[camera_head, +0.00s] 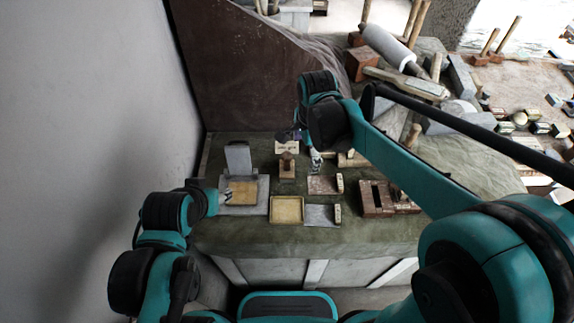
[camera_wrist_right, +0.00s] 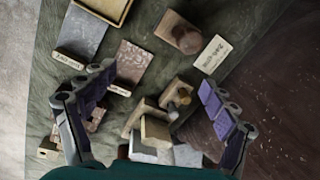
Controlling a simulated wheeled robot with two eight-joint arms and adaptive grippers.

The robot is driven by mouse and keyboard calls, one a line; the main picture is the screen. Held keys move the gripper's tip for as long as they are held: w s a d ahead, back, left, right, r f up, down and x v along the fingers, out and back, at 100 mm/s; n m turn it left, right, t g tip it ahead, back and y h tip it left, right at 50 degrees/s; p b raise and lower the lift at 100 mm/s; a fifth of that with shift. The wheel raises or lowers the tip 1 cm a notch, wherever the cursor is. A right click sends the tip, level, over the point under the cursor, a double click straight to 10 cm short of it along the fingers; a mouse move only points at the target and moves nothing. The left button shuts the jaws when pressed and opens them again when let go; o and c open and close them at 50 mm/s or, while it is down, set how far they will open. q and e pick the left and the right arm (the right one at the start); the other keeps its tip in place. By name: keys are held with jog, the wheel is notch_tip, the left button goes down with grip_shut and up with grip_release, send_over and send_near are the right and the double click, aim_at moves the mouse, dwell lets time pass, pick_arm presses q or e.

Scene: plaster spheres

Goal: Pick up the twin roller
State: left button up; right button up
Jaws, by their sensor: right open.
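My right gripper (camera_head: 315,160) is open above the back middle of the table, and in the right wrist view its two finger pads (camera_wrist_right: 152,105) stand wide apart. Between and below them lies a pale wooden piece with brown rounded parts (camera_wrist_right: 178,101), possibly the twin roller; I cannot tell for sure. A cream block (camera_wrist_right: 155,134) sits close beside it. In the head view my right gripper and arm partly hide these pale pieces (camera_head: 352,159). Nothing shows held in the right gripper. My left gripper (camera_head: 226,196) is low over a grey board (camera_head: 252,208) at the left; its jaws are too small to read.
A wooden stamp block (camera_head: 287,167), a small label card (camera_head: 287,147), a shallow tray (camera_head: 287,210), labelled plates (camera_head: 321,185) and a brick-coloured box (camera_head: 376,200) crowd the green cloth (camera_head: 300,240). A brown panel (camera_head: 245,75) rises behind. The front cloth strip is clear.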

aim_at(287, 155)
jog(key=w+a+f+m, duration=0.1)
jog(key=w+a+f+m+g, duration=0.1)
jog(key=a, duration=0.1)
jog(key=a+f+m, duration=0.1)
jog(key=shift+w+a+m, duration=0.25)
jog(key=shift+w+m, duration=0.05)
jog(key=shift+w, duration=0.1)
jog(key=shift+a+f+g, duration=0.15)
jog(key=shift+f+g, duration=0.15)
notch_tip(287, 155, down, 8)
jog(key=shift+s+a+r+b, duration=0.15)
jog(key=shift+b, duration=1.1)
jog(key=c, duration=1.4)
jog(key=shift+o, duration=0.2)
jog(key=shift+r, duration=0.1)
jog(key=shift+r+p, duration=0.35)
jog(key=shift+r, duration=0.25)
notch_tip(287, 155, up, 3)
jog(key=shift+p, duration=0.65)
jog(key=s+d+r+p, duration=0.2)
jog(key=s+d+r, duration=0.4)
jog(key=d, duration=0.4)
jog(key=shift+r+p, duration=0.35)
jog(key=shift+p, duration=0.05)
